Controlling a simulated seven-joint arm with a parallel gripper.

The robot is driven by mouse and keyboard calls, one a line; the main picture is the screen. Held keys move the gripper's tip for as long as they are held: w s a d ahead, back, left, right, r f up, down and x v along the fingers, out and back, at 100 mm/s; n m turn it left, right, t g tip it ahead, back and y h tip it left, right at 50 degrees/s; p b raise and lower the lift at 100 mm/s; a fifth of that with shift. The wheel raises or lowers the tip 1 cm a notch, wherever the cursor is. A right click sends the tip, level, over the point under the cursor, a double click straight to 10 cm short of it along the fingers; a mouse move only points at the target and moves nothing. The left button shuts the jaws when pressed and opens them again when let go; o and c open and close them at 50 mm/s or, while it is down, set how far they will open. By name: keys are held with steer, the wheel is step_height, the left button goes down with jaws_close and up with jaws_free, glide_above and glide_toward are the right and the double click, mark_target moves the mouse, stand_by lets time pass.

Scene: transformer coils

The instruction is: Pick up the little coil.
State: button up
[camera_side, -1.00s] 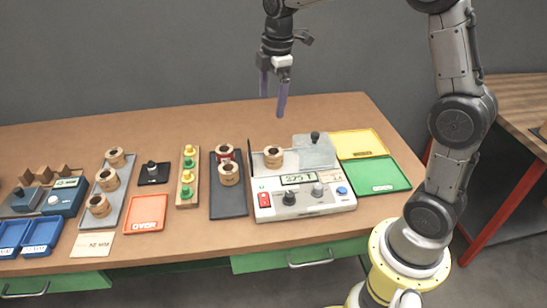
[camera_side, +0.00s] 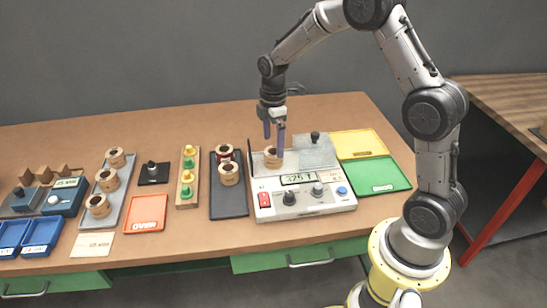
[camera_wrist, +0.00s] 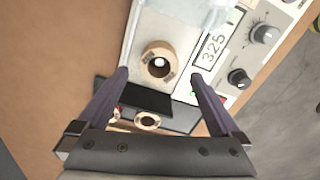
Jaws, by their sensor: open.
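A small tan coil (camera_side: 272,155) with a dark round core sits on the light plate of the grey meter box (camera_side: 302,191). In the wrist view this coil (camera_wrist: 158,62) lies ahead of my gripper, roughly between the lines of the two fingers, with a light spot in its centre hole. My gripper (camera_side: 275,137) is open, its purple fingers pointing down just above the coil and partly in front of it. In the wrist view the fingers (camera_wrist: 158,72) stand wide apart with nothing between them. I cannot tell whether a finger touches the coil.
A dark tray (camera_side: 229,204) left of the meter holds more coils, one with red. A grey tray (camera_side: 112,212) holds several coils. A dark upright panel stands at the meter plate's left edge. Yellow (camera_side: 359,144) and green (camera_side: 379,174) trays lie right.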

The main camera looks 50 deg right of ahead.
mark_target(274, 151)
steer(key=f, duration=0.5)
steer(key=shift+d, duration=0.2)
steer(key=shift+r, duration=0.1)
jaws_close()
